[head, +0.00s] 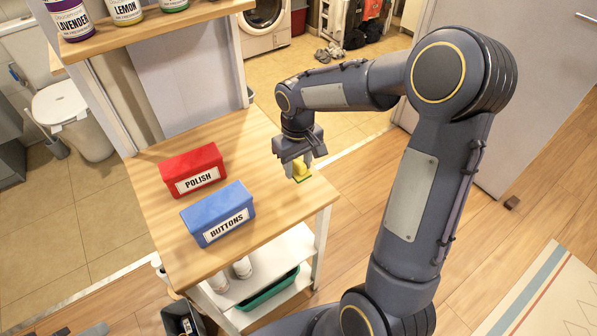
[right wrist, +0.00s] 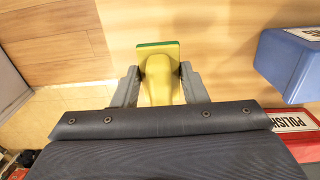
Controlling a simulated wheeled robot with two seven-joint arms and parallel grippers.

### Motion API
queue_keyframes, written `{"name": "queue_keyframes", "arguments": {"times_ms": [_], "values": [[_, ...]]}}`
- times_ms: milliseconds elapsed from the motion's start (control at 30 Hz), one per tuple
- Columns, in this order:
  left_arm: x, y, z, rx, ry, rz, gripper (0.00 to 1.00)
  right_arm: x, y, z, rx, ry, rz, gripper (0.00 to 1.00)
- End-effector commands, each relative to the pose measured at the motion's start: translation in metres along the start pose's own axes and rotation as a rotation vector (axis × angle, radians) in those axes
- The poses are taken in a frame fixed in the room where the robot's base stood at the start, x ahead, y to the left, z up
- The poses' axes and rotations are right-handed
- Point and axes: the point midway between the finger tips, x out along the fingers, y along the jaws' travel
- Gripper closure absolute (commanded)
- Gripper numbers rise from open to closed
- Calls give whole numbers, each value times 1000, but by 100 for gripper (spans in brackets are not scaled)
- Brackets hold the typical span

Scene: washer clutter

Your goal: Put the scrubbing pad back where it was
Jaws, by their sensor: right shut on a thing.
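The scrubbing pad (head: 302,173) is yellow on top with a green underside. It is at the right edge of the wooden tabletop (head: 262,150), and I cannot tell whether it touches the wood. My right gripper (head: 297,163) comes down from above and is shut on it. In the right wrist view the pad's yellow body (right wrist: 159,80) sits between the two fingers of the gripper (right wrist: 159,88), with its green edge beyond them. My left gripper is not in view.
A red POLISH box (head: 193,170) and a blue BUTTONS box (head: 218,213) stand on the tabletop, left of the pad. A shelf (head: 160,25) with labelled jars rises at the back left. Bare wood lies between the boxes and the gripper.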

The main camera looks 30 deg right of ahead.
Motion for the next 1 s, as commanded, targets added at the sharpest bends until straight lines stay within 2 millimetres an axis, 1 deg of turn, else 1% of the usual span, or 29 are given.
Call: {"name": "queue_keyframes", "arguments": {"times_ms": [33, 167, 267, 400, 467, 733, 867, 900, 1000], "values": [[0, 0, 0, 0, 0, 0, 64, 5, 2, -3, 1, -1, 0, 82], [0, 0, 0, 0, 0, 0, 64, 10, 5, -6, 1, 0, 0, 82], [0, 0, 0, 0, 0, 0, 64, 18, 9, -11, 3, -1, -1, 82], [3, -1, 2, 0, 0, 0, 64, 40, 10, -11, 0, -3, 0, 82], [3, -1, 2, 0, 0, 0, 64, 47, 10, -11, 0, -2, 0, 82], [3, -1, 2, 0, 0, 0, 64, 48, 10, -12, 1, 1, 0, 82], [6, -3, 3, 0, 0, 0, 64, 53, 9, -11, 0, 1, 0, 82], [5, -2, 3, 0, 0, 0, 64, 52, 9, -11, 0, 1, 0, 57], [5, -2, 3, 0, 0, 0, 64, 51, 9, -11, 1, 1, 0, 44]]}}
